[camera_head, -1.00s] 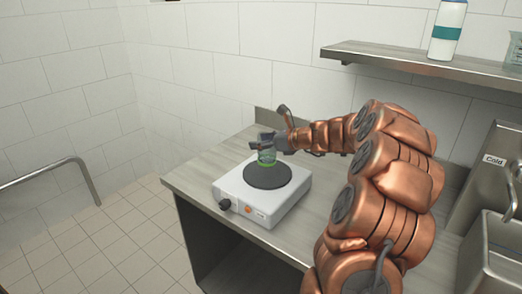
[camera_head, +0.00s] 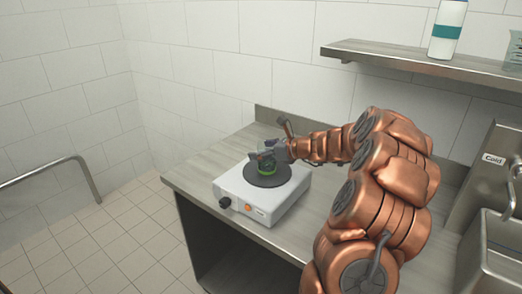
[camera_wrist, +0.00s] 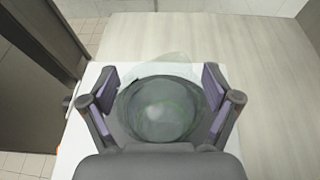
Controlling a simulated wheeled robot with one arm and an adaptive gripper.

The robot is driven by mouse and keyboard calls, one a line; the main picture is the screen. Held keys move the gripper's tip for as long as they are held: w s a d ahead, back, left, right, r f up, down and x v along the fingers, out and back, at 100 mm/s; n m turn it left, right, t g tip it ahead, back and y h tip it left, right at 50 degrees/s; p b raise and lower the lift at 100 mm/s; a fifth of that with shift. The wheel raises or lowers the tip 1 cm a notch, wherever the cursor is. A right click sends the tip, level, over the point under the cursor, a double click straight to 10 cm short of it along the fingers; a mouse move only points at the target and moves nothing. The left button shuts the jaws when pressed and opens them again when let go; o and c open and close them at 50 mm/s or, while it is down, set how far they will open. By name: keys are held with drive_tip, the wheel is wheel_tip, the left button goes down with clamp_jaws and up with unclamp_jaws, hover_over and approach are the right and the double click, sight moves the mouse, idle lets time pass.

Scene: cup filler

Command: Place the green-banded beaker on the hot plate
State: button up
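The clear glass beaker with a green band (camera_head: 266,170) is upright on or just above the dark round top of the hot plate (camera_head: 293,199). My gripper (camera_head: 265,157) is around its upper part from above. In the wrist view, the beaker (camera_wrist: 162,112) lies between my two fingers (camera_wrist: 160,92), one pad at each side of the glass. The fingers appear to hold it; any small gap at the pads is hard to make out. Whether its base touches the plate is hidden.
The white hot plate stands on a grey counter (camera_head: 205,172), near its front edge. A sink (camera_head: 490,262) is at the right. A shelf (camera_head: 420,62) with a white bottle (camera_head: 447,28) is above. Counter space left of the hot plate is clear.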

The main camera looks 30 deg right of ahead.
drive_tip(key=shift+r, duration=0.1)
drive_tip(key=shift+s+r, duration=0.1)
drive_tip(key=b+v, duration=0.2)
drive_tip(key=v, duration=1)
drive_tip(key=s+a+f+n+g+y, duration=0.1)
drive_tip(key=s+a+n+g, duration=0.3)
drive_tip(key=a, duration=0.6)
drive_tip(key=s+a+f+n+g+y, duration=0.1)
drive_tip(key=a+n+g, duration=0.1)
drive_tip(key=a+n, duration=0.55)
drive_tip(key=s+a+f+n+g+y, duration=0.1)
drive_tip(key=s+a+n+g, duration=0.15)
drive_tip(key=a, duration=0.95)
drive_tip(key=s+a+f+n+g+h, duration=0.2)
drive_tip(key=s+a+n, duration=0.15)
drive_tip(key=s, duration=0.25)
drive_tip(key=s+a+f+n+g+h, duration=0.1)
drive_tip(key=s+a+f+n+g, duration=0.15)
drive_tip(key=s+n, duration=0.3)
drive_tip(key=s+d+f+n+g+h, duration=0.1)
drive_tip(key=s+n+h, duration=0.4)
drive_tip(key=s, duration=0.9)
drive_tip(key=d+f+n, duration=0.1)
drive_tip(key=d+n, duration=0.1)
drive_tip(key=n, duration=0.1)
drive_tip(key=shift+d+g, duration=0.15)
drive_tip(key=shift+g, duration=0.15)
